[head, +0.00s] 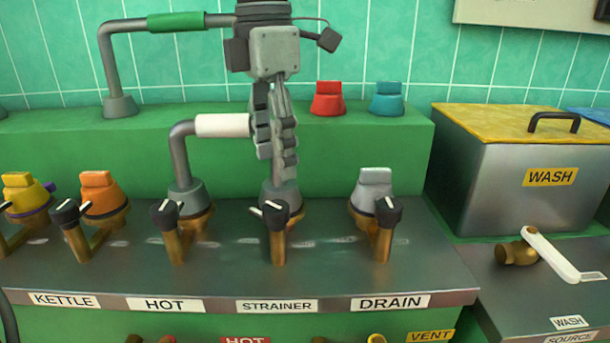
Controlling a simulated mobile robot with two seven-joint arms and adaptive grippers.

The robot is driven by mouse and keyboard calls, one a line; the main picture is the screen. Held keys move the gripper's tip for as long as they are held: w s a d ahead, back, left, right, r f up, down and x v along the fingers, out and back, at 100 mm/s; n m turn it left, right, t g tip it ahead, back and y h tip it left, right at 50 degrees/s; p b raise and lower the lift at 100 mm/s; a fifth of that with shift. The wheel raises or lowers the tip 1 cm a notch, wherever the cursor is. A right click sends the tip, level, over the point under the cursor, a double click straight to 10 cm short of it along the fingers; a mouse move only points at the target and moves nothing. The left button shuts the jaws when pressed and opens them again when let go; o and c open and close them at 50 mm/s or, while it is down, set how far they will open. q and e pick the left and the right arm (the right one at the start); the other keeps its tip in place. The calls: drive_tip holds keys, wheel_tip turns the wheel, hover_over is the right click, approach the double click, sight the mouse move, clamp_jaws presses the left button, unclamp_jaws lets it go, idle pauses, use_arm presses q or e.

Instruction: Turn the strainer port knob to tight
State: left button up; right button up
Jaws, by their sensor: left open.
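The strainer port (281,195) is a grey round fitting on a brass base, behind the STRAINER label (277,306) on the metal counter. My left gripper (286,172) points down right above this fitting, with its fingers open and seen nearly edge-on. The fingers cover the top of the fitting, so I cannot tell whether they touch it or how any knob there is turned. A black valve knob (276,214) with a pale pointer stands on a brass pipe just in front. My right gripper is not in view.
The hot port's elbow pipe (182,155) with a white sleeve stands close left. A grey knob (373,188) sits on the drain port to the right. Red (328,100) and teal (387,100) caps rest on the green ledge behind. A WASH tank (520,185) is at right.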

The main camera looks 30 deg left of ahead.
sight(276, 206)
use_arm(q)
drive_tip(key=shift+f, duration=0.1)
drive_tip(key=f, duration=0.6)
drive_tip(key=shift+s, duration=0.2)
drive_tip(key=shift+a+f, duration=0.1)
drive_tip(key=shift+f, duration=0.55)
drive_tip(key=shift+w, duration=0.1)
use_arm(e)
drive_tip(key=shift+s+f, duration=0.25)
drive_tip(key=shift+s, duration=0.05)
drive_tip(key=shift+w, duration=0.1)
use_arm(q)
drive_tip(key=shift+c, duration=0.7)
drive_tip(key=c, duration=1)
